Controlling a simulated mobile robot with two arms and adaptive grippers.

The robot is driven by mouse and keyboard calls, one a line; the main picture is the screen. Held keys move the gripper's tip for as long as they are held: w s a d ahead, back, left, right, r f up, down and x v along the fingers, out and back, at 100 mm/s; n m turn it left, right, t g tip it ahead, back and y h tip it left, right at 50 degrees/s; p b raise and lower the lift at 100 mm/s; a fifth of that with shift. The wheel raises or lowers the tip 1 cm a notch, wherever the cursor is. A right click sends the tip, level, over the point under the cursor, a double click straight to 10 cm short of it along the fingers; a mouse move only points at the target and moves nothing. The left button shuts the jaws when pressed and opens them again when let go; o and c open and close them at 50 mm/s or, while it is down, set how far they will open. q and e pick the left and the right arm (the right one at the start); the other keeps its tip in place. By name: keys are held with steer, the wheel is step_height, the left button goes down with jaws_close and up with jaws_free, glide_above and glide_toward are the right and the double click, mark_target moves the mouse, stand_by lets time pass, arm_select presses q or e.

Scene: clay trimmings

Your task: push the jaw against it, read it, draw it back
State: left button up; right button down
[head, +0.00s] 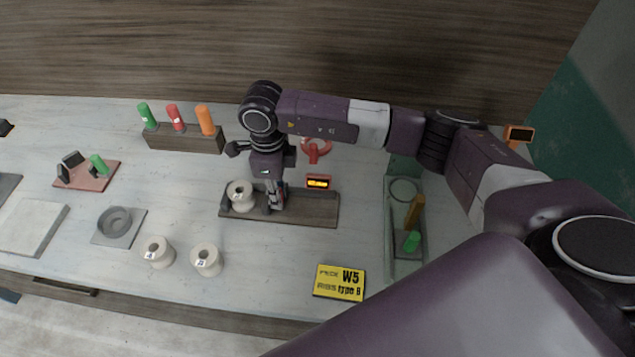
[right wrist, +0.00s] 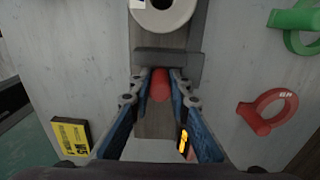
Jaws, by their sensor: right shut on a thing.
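A dark gauge board (head: 310,213) lies on the bench with a cream spool (head: 240,196) at its left end. The spool also shows at the top of the right wrist view (right wrist: 165,14). My right gripper (head: 273,198) is over the board, right of the spool. Its fingers are shut on the red knob (right wrist: 160,84) of the grey sliding jaw (right wrist: 167,64). The jaw stands close to the spool, with a narrow gap seeming to show between them. The small display (head: 318,182) behind the board is lit orange; its digits are too small to read. My left gripper is out of view.
A yellow card (head: 339,282) reads W5, type B. Two labelled spools (head: 158,252) (head: 207,260) stand in front. A rack (head: 185,140) holds green, red and orange markers. A red ring (right wrist: 262,112) and a green one (right wrist: 298,20) lie behind. A glassy tray (head: 391,262) is at right.

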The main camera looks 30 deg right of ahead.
steer(key=shift+s+d, duration=0.25)
steer(key=shift+d, duration=0.25)
stand_by(0.4)
steer(key=c, duration=1.5)
jaws_free()
steer(key=shift+s, duration=0.1)
steer(key=o, duration=0.7)
steer(key=shift+r+p, duration=1.7)
steer(key=shift+r, duration=1.85)
steer(key=shift+f, duration=0.15)
